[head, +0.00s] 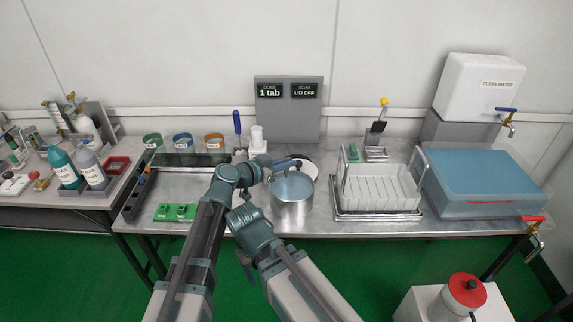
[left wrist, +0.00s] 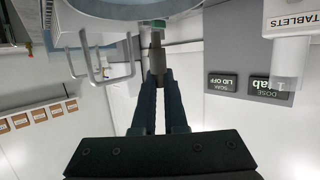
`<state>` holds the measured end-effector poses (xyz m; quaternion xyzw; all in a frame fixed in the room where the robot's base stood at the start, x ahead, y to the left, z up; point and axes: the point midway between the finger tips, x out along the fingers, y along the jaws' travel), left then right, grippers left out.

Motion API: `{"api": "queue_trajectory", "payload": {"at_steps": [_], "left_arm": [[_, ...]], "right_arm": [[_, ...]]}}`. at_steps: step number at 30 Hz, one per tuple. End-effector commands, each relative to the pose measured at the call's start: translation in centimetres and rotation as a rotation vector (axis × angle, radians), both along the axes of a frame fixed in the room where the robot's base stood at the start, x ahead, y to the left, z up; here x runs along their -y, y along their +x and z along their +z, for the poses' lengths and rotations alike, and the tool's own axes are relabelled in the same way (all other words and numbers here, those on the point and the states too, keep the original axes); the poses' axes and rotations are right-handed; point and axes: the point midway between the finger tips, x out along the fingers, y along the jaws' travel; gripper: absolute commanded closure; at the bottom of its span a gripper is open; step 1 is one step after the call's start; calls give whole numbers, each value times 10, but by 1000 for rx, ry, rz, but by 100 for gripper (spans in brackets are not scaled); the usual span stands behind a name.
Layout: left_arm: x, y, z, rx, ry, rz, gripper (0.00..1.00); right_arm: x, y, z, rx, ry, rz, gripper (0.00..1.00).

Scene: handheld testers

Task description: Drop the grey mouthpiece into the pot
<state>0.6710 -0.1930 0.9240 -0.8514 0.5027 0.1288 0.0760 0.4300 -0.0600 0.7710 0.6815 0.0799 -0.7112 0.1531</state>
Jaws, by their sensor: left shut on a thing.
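The shiny metal pot (head: 292,203) stands on the steel table in the middle of the head view. My left gripper (head: 291,163) reaches in from the left and is at the pot's back rim. In the left wrist view, my left gripper (left wrist: 158,82) is shut on the grey mouthpiece (left wrist: 157,62), a short tube with a greenish end. That end overlaps the pale round edge of the pot (left wrist: 120,9) in the picture. My right arm is folded in front of the pot, and its gripper (head: 246,266) is too unclear to read.
A white rack (head: 380,190) on a tray stands right of the pot, with a blue-lidded tub (head: 485,183) beyond. A display panel (head: 287,112) reads "1 tab" and "LID OFF". A green block (head: 176,211) lies left. Some bare steel shows beside the pot.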

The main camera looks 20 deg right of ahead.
Motion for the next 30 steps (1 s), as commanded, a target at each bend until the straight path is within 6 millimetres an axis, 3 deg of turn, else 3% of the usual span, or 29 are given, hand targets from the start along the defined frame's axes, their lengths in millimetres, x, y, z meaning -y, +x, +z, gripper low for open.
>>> {"api": "queue_trajectory", "payload": {"at_steps": [12,24,25,30], "left_arm": [[0,0,-49,0,0,1,100],[0,0,-53,0,0,1,100],[0,0,-53,0,0,1,85],[0,0,-53,0,0,1,55]], "right_arm": [[0,0,-49,0,0,0,34],[0,0,-53,0,0,0,34],[0,0,-53,0,0,0,34],[0,0,-53,0,0,0,34]]}}
